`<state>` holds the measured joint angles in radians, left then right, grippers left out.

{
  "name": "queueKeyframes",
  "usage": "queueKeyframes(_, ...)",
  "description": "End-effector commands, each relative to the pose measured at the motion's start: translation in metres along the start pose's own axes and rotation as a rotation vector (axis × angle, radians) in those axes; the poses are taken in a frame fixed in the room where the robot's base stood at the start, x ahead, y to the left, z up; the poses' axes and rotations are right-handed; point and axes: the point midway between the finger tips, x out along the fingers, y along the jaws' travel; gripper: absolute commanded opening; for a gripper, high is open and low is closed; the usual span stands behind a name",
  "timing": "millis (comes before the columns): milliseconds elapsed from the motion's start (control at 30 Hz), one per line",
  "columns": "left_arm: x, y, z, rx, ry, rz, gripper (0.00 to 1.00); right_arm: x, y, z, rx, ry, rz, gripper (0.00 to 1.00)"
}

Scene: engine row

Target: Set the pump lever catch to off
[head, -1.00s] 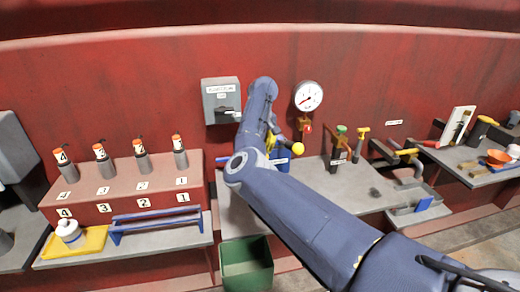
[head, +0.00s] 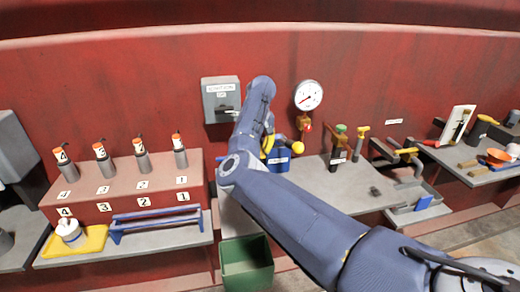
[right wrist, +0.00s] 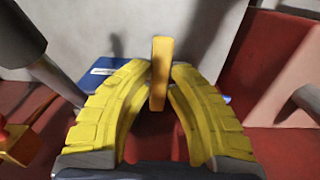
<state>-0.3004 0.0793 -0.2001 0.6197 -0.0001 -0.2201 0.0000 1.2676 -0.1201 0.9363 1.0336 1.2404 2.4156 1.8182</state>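My right gripper (head: 268,147) is partly hidden behind my own forearm in the head view, over a blue box (head: 284,158) with a small white label. In the right wrist view its two yellow fingers (right wrist: 162,66) converge on either side of an upright orange-yellow bar (right wrist: 161,72), seemingly the catch. Both fingertips appear to touch it. The blue box with its label also shows behind them (right wrist: 103,71). A yellow ball knob (head: 299,148) stands just right of the gripper in the head view. The label is too small to read. My left gripper is not in view.
A grey wall box (head: 221,100) and a round gauge (head: 308,95) hang behind my arm. Several orange-capped cylinders (head: 140,155) stand on a red ledge at left. A green bin (head: 246,262) is below. Valves and tools (head: 338,150) stand along the right bench.

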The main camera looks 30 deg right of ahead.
Motion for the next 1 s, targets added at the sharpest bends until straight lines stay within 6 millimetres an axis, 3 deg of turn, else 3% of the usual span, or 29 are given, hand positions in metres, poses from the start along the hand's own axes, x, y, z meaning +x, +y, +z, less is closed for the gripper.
queueKeyframes(200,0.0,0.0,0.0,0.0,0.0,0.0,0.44,0.001,0.0,0.0,-0.001,-0.001,0.0,0.4)
queueKeyframes(567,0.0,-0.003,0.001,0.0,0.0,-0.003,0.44,-0.008,0.0,0.0,-0.001,0.001,0.0,0.4)
queueKeyframes(1000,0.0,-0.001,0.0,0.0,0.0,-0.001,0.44,-0.08,-0.001,-0.001,-0.002,0.002,-0.001,0.4)
